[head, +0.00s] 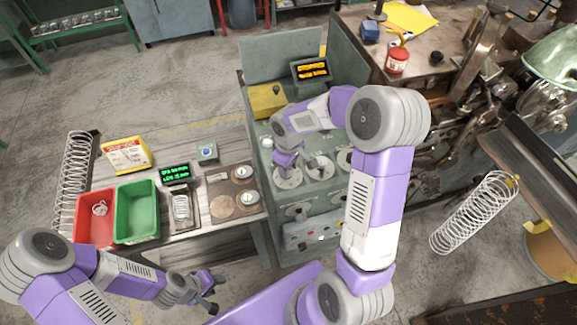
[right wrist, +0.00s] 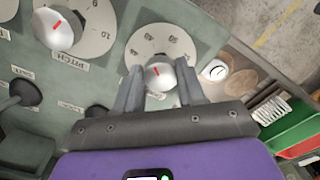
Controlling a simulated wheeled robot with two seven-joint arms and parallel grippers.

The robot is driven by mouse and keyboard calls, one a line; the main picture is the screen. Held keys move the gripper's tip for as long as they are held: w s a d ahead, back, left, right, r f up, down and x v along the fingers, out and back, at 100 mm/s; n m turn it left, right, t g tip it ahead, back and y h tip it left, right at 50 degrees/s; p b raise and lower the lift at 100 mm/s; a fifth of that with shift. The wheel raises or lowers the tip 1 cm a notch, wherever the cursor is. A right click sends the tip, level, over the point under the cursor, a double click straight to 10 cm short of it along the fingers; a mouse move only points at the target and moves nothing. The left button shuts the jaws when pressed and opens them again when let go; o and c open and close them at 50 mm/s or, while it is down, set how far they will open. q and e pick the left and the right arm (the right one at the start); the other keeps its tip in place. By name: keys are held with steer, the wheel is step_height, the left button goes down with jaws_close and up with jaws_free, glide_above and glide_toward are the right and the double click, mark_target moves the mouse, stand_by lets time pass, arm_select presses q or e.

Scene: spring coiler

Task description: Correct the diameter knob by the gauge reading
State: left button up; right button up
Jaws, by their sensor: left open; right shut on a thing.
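My right gripper (right wrist: 160,85) is shut on a silver knob (right wrist: 158,72) with a red pointer line, on a round numbered dial (right wrist: 140,42) on the machine's sloped panel. The pointer leans up and slightly left in the right wrist view. The dial's name label is hidden. In the head view my right gripper (head: 286,165) reaches down to the leftmost dial (head: 288,179). A gauge display (head: 176,173) with green text stands on the bench behind a coil spring (head: 181,208); its text is too small to read surely. My left gripper (head: 210,292) is open and empty, in front of the bench.
The PITCH knob (right wrist: 60,28) sits beside the held one. An amber display (head: 311,70) tops the machine. A red bin (head: 92,232) holding a small coil and an empty green bin (head: 136,210) stand on the bench. A yellow-and-white sign (head: 125,154) stands behind them.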

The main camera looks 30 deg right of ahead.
steer(key=o, duration=1.1)
steer(key=shift+c, duration=0.2)
steer(key=shift+r, duration=0.1)
step_height(320, 180, up, 8)
steer(key=shift+f, duration=0.25)
